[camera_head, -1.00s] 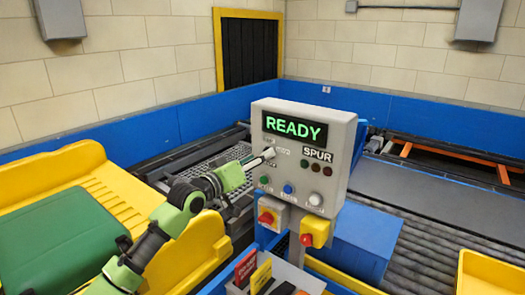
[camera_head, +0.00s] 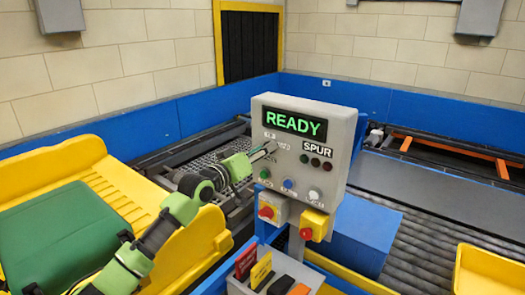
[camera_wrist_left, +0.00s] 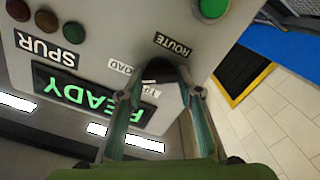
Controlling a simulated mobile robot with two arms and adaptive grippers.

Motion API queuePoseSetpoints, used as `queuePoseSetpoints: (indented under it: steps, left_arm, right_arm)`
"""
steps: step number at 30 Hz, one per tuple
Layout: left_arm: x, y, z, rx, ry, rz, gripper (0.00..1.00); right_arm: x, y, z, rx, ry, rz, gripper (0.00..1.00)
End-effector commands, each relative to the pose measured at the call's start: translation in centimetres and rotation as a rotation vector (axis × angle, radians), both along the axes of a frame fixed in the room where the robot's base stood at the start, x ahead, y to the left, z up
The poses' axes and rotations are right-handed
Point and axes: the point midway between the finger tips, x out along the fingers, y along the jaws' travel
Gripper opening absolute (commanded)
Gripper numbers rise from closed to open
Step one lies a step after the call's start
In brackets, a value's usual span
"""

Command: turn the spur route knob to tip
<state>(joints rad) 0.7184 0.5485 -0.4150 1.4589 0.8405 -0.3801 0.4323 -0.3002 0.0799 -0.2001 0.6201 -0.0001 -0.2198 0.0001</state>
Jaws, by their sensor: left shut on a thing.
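The grey control box (camera_head: 340,160) stands in the middle of the head view, with READY lit in green on its display (camera_head: 295,124) and a SPUR label (camera_head: 317,148). In the left wrist view, the picture of the box is upside down, and the two fingers of the left gripper (camera_wrist_left: 156,92) are shut on the dark route knob (camera_wrist_left: 160,68). A ROUTE label (camera_wrist_left: 172,45) and a LOAD label (camera_wrist_left: 122,68) show beside the knob. Another label is partly hidden by a finger. The knob's pointer is not clear. My right gripper is out of view.
Green, blue and white buttons (camera_head: 288,184) line the box's lower edge, with three dark lamps above. Red stop buttons (camera_head: 266,212) hang below. A yellow tipper (camera_head: 110,185) is at left, a roller conveyor (camera_head: 430,235) at right.

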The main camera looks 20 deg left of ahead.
Motion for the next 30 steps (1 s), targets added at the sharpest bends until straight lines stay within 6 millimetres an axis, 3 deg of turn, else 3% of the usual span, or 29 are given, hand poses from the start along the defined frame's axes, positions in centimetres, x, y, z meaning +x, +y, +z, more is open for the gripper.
queuePoseSetpoints:
  steps: [11, 30]
  left_arm:
    - [0.0, 0.0, 0.1, -0.149, 0.054, 0.0, 0.11]
    - [0.1, 0.1, -0.1, -0.699, 0.254, 0.0, 0.11]
  right_arm:
    - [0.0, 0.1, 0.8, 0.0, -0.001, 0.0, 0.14]
    - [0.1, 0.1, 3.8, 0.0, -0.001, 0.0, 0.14]
